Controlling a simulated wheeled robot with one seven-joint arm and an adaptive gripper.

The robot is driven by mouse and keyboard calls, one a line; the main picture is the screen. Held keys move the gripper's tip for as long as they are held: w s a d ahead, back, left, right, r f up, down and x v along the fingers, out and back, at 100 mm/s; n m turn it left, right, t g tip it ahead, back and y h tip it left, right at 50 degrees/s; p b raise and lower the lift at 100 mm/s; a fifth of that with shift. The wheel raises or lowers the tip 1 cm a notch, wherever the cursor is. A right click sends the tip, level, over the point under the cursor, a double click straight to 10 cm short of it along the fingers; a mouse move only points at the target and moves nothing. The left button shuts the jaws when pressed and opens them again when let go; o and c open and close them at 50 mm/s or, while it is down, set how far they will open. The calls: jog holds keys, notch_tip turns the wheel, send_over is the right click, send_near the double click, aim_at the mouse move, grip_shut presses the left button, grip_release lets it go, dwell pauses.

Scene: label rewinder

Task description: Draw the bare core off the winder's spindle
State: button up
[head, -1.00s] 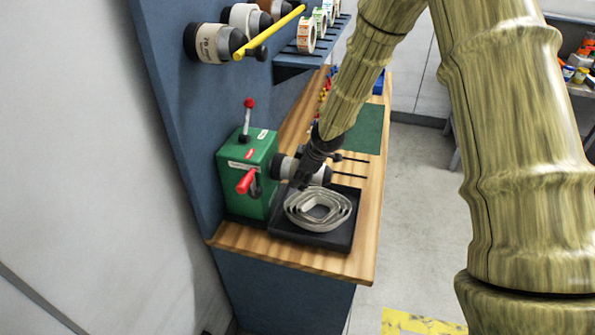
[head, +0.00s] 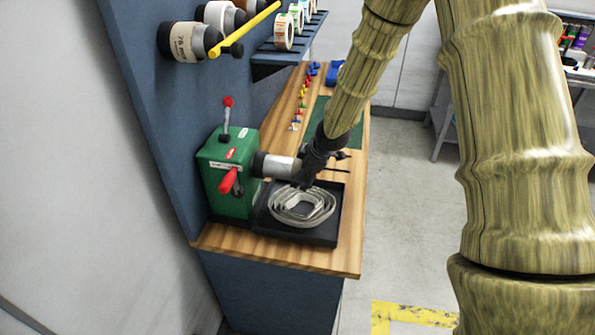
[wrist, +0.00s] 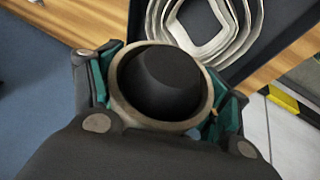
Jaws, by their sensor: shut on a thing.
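The green winder (head: 228,183) stands on the wooden bench with a red-knobbed lever on top and a red crank handle in front. The bare core (head: 279,167) is a pale tube reaching right from the winder's dark hub. My gripper (head: 306,166) is shut on the core, with teal-padded fingers on both sides of the ring in the wrist view (wrist: 165,92). In the head view the gripper hides the core's right end.
A black tray (head: 262,222) with loose coils of pale strip (head: 302,207) lies below my gripper. A blue back panel rises at left, carrying a yellow bar (head: 243,31) and rolls. Small coloured pieces (head: 304,95) and a green mat (head: 350,110) lie farther back.

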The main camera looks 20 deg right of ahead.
jog(key=s+d, duration=0.5)
jog(key=d, duration=0.3)
jog(key=shift+s+d+p, duration=0.25)
jog(key=shift+s+p, duration=0.1)
jog(key=shift+p, duration=0.1)
dwell(0.7)
